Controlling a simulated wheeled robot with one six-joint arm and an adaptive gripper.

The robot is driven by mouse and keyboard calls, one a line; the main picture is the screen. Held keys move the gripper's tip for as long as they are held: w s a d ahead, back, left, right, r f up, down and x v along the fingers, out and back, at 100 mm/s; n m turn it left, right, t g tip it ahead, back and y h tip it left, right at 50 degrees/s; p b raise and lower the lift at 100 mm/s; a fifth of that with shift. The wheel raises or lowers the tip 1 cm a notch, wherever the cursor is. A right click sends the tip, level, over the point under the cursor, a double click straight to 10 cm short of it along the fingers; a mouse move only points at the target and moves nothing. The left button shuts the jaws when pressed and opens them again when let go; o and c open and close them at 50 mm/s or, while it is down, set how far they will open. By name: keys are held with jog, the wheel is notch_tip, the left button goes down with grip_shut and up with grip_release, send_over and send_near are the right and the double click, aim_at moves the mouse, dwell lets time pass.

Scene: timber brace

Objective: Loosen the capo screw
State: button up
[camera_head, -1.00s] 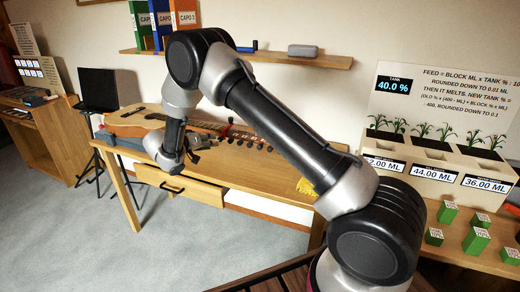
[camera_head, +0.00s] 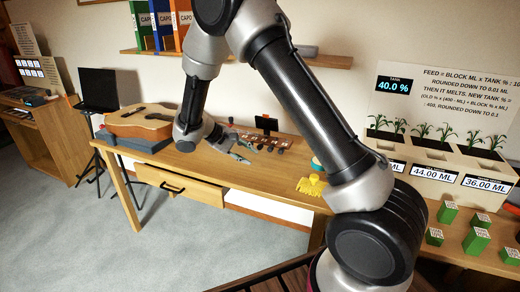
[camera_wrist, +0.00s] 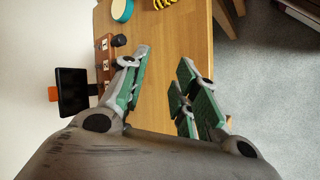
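The guitar (camera_head: 138,122) lies on the wooden table at the left, and its neck runs right, partly hidden behind my arm. Its headstock (camera_wrist: 103,62) with dark tuning pegs shows at the left in the wrist view. A small dark screen with an orange part (camera_wrist: 72,90) stands at the headstock; it also shows in the head view (camera_head: 267,123). My gripper (camera_wrist: 163,80) is open with green-padded fingers, nothing between them, over the table beside the headstock. In the head view my gripper (camera_head: 240,154) is in front of the neck. I cannot make out a capo or its screw.
A yellow object (camera_head: 312,185) and a teal round object (camera_wrist: 122,10) lie on the table right of the headstock. Green blocks (camera_head: 476,240) and planters stand at the right. A shelf (camera_head: 330,61) with binders is above. The table front (camera_head: 225,172) is clear.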

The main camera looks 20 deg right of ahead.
jog(key=s+d+r+g+y, duration=0.1)
jog(key=s+d+r, duration=0.2)
jog(key=s, duration=0.3)
jog(key=shift+r+n+y, duration=0.3)
jog(key=shift+r+y, duration=0.1)
jog(key=shift+r, duration=0.4)
jog(key=shift+s, duration=0.1)
jog(key=s+d+r+m+t+y, duration=0.2)
jog(key=s+d+r+y, duration=0.1)
jog(key=s+r, duration=0.6)
jog(key=s+d+r+m+t+y, duration=0.1)
jog(key=s+d+r+t+y, duration=0.2)
jog(key=s+r, duration=0.5)
jog(key=s+d+y, duration=0.1)
jog(key=s, duration=0.7)
jog(key=shift+s+d+r+m, duration=0.35)
jog(key=shift+m, duration=0.05)
